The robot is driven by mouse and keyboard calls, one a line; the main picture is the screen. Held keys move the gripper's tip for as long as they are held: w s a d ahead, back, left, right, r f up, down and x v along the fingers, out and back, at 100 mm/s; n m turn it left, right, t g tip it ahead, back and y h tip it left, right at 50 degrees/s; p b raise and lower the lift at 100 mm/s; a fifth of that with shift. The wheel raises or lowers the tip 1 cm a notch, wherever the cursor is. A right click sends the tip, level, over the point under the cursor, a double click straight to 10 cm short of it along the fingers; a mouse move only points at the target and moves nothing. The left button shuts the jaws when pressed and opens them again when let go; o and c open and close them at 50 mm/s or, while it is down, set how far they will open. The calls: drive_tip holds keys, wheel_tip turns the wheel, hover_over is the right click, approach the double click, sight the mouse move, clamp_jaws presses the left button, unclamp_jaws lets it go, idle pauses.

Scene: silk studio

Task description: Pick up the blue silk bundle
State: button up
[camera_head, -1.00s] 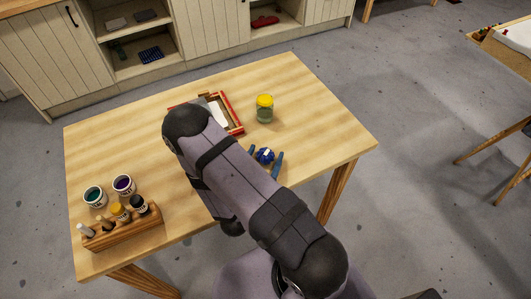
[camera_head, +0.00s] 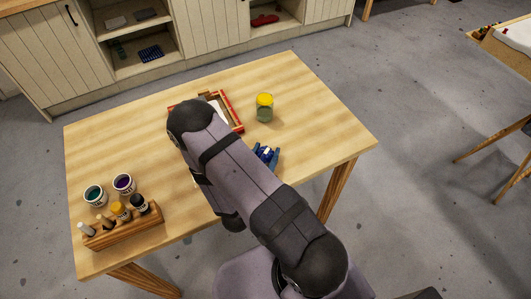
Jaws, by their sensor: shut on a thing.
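The blue silk bundle (camera_head: 264,155) is a small dark blue lump with a pale spot, over the right part of the wooden table. My gripper (camera_head: 267,153) has blue fingers, one on each side of the bundle, and is shut on it. My arm covers the rest of the gripper. I cannot tell whether the bundle touches the table or is lifted.
A jar with a yellow lid (camera_head: 264,107) stands just behind the bundle. A red-edged wooden frame (camera_head: 236,118) lies partly behind my arm. Paint pots (camera_head: 124,184) and a wooden rack of bottles (camera_head: 124,229) stand at the table's left. The table's right end (camera_head: 325,125) is clear.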

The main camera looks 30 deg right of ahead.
sight(265, 150)
drive_tip(key=shift+r, duration=4.95)
